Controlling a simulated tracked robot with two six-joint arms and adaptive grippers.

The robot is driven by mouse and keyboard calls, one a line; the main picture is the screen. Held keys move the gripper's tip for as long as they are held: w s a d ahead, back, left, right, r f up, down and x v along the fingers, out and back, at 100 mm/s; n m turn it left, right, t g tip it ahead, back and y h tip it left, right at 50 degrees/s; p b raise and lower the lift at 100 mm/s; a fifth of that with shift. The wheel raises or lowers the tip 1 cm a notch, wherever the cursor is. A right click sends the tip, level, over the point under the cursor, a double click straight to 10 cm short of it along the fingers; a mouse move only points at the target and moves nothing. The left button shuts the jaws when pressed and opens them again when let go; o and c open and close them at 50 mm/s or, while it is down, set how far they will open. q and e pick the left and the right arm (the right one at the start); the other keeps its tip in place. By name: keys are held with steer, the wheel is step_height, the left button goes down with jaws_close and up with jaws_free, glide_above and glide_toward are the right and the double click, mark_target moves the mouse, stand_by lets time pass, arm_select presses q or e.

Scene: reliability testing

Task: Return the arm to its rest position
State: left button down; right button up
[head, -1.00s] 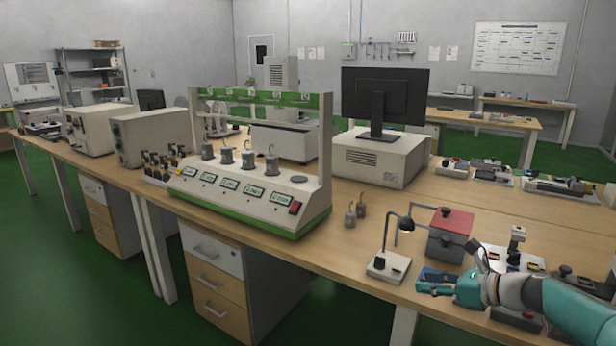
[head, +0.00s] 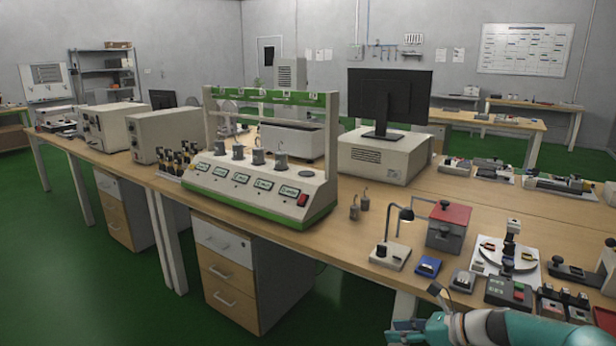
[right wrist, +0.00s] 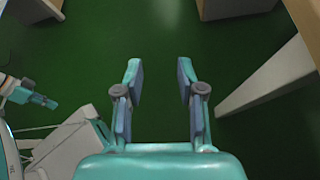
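My right arm comes in at the bottom right of the head view. Its teal gripper (head: 405,332) is low, in front of the bench's front edge. In the right wrist view the two fingers of my right gripper (right wrist: 158,80) stand apart with nothing between them, over the green floor. A small teal part at the left of that view looks like my left gripper (right wrist: 36,97); its fingers are too small to read. My left arm does not show in the head view.
A drawer cabinet (head: 228,275) stands below. The green floor (head: 110,290) in front is clear.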

steer(key=s+a+f+n+g+h, duration=0.2)
steer(key=s+a+f+n+g, duration=0.15)
steer(key=s+f, duration=0.6)
steer(key=s+a+f+n+g+h, duration=0.1)
steer(key=s+a+f+n+g, duration=0.25)
steer(key=s+f, duration=0.6)
steer(key=s+a+f+n+h, duration=0.15)
steer(key=s+f+n, duration=0.25)
steer(key=s+n, duration=0.4)
steer(key=s+f+n+h, duration=0.2)
steer(key=s+f+n, duration=0.25)
steer(key=s, duration=0.55)
steer(key=w+r+n+p, duration=0.1)
steer(key=r+n+p, duration=0.1)
steer(key=r+p, duration=0.6)
steer(key=w+r+n+t+p, duration=0.1)
steer(key=w+r+n+p, duration=0.1)
steer(key=r+p, duration=0.6)
steer(key=shift+r+n+p, duration=0.3)
steer(key=shift+r+n, duration=0.15)
steer(key=shift+r, duration=0.2)
steer(key=shift+f, duration=0.1)
